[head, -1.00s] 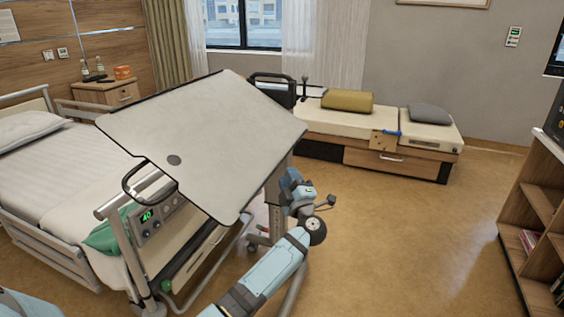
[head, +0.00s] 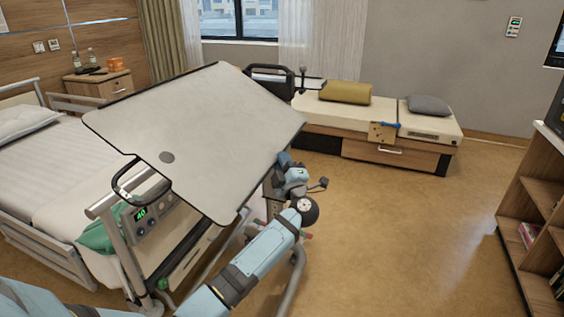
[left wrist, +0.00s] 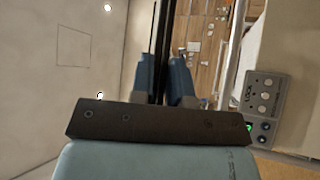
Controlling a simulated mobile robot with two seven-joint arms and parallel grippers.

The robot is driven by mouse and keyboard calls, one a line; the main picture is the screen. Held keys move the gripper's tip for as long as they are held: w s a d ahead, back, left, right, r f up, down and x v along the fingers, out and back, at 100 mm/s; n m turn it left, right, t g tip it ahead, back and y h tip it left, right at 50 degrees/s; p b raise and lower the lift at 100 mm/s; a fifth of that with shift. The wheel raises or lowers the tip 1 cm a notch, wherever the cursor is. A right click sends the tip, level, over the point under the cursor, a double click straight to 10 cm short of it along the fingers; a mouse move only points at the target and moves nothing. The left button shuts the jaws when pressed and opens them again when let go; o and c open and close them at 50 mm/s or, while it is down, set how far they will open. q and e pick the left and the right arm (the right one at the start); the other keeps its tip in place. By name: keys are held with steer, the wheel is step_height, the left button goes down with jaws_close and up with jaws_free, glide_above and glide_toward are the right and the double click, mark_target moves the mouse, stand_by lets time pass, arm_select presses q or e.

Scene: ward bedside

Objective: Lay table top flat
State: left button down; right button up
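The pale grey table top (head: 200,125) with a black rim is tilted, sloping down towards me, in the middle of the head view. A small dark round spot sits near its lower left part. My left gripper (head: 285,159) is at the right-hand edge of the table top, in its lower part. In the left wrist view, the fingers of my left gripper (left wrist: 165,75) stand close together. A thin dark strip, the table top seen edge-on (left wrist: 164,30), fills the gap between them. Part of the table's stand is hidden behind my arm. My right gripper is not in view.
The bed (head: 60,155) lies left, with a control panel showing 40 (head: 145,214) at its foot, close to the table top. A low bench (head: 375,147) with cushions stands at the back. A wooden shelf (head: 540,195) stands right. The floor between is free.

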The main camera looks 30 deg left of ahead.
arm_select(q)
steer(key=shift+r, duration=0.15)
step_height(320, 180, up, 11)
steer(key=d+n+g+h+p, duration=0.1)
steer(key=d+n+g+p, duration=0.1)
steer(key=p, duration=1.3)
steer(key=shift+w+n+g+h+p, duration=0.3)
steer(key=shift+w+n+g+h, duration=0.15)
steer(key=shift+n, duration=0.65)
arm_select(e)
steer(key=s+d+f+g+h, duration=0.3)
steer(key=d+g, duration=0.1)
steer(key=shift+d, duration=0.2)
arm_select(q)
steer(key=shift+r, duration=0.1)
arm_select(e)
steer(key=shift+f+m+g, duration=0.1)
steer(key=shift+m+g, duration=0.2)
arm_select(q)
steer(key=c, duration=1.2)
jaws_free()
steer(key=shift+c, duration=0.2)
steer(key=shift+s+d, duration=0.1)
